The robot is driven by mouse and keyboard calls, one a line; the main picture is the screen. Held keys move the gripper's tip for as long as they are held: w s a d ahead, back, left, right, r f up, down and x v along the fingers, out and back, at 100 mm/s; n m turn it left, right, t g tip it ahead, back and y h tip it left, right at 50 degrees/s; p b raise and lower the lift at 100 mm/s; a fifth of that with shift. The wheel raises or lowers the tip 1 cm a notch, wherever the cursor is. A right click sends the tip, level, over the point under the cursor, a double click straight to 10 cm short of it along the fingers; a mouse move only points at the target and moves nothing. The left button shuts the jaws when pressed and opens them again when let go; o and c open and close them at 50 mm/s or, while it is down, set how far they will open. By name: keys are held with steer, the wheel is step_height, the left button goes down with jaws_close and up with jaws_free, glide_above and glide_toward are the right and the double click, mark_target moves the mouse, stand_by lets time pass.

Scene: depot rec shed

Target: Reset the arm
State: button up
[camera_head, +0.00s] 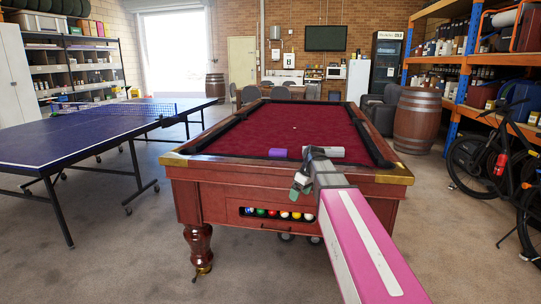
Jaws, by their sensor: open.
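My arm reaches up from the bottom right, with a pink and white link in front. My gripper (300,184) is at its far end, in front of the near rail of the pool table (240,177). The gripper is small in view, and its jaws look open with nothing visible between them. On the red cloth just behind the gripper are a purple item (279,154) and a grey-white cylinder (330,152). The arm partly covers the near rail and the ball slot.
A blue ping-pong table (60,143) stands at the left. Several balls (272,213) lie in the pool table's front slot. A barrel (417,122), a bicycle (500,165) and orange shelving (440,60) line the right. Grey floor is clear at the lower left.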

steer(key=s+d+f+m+h, duration=0.1)
steer(key=s+d+f+m, duration=0.2)
steer(key=s+f, duration=0.6)
steer(key=s+d+f+m+h, duration=0.2)
steer(key=s+f+m, duration=0.5)
steer(key=f, duration=0.5)
steer(key=shift+s+d+f+g, duration=0.35)
steer(key=shift+s+d, duration=0.5)
steer(key=shift+s, duration=0.4)
steer(key=shift+o, duration=0.4)
